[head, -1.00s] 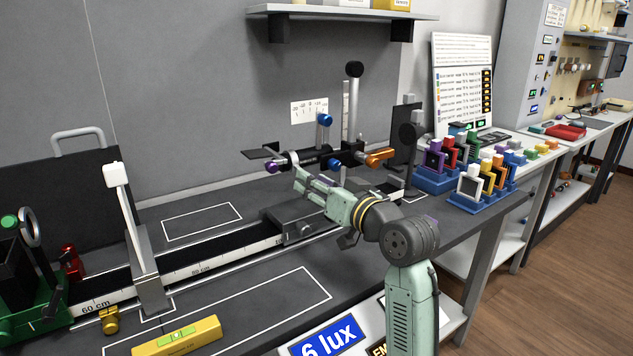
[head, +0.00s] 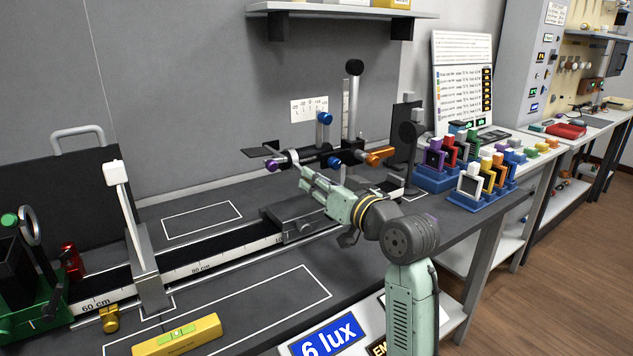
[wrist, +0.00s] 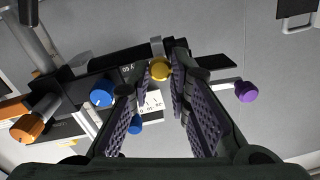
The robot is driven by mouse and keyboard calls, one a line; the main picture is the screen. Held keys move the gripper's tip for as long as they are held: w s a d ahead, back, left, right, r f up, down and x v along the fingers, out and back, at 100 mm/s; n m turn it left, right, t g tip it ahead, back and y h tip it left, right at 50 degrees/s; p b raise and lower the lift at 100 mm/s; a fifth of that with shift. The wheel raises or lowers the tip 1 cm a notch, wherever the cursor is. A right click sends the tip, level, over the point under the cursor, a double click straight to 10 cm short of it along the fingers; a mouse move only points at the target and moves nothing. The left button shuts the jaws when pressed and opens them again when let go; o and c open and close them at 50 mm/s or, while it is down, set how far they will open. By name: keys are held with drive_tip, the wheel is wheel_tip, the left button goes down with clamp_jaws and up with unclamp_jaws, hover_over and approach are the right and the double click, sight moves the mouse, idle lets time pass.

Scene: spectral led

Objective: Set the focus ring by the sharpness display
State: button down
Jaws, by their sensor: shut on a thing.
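A dark optical head with coloured knobs stands on a post above the bench rail in the head view (head: 315,158). It has a purple knob (head: 271,164), blue knobs (head: 324,118) and an orange knob (head: 380,154). My gripper (head: 303,175) reaches up to its underside from the front right. In the wrist view, a round yellow knob (wrist: 160,69) sits between my fingertips (wrist: 163,75), which are shut on it. The purple knob (wrist: 246,91) is to its right and a blue knob (wrist: 101,93) to its left. I cannot tell which readout is the sharpness display.
A graduated rail (head: 200,268) runs along the bench with a white-topped upright (head: 130,220) on it. A yellow level (head: 177,336) lies at the front. Coloured filter holders (head: 487,185) stand at the right, before a chart panel (head: 462,85). A blue "6 lux" display (head: 328,338) is at the front edge.

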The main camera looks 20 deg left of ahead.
drive_tip(key=shift+g+h, duration=0.4)
drive_tip(key=shift+h, duration=0.2)
wheel_tip(320, 180, up, 4)
drive_tip(key=p, duration=0.5)
drive_tip(key=shift+w, duration=0.1)
drive_tip(key=shift+r, duration=0.1)
drive_tip(key=c, duration=1.5)
unclamp_jaws()
drive_tip(key=shift+a, duration=0.1)
drive_tip(key=shift+c, duration=0.2)
drive_tip(key=shift+o, duration=0.3)
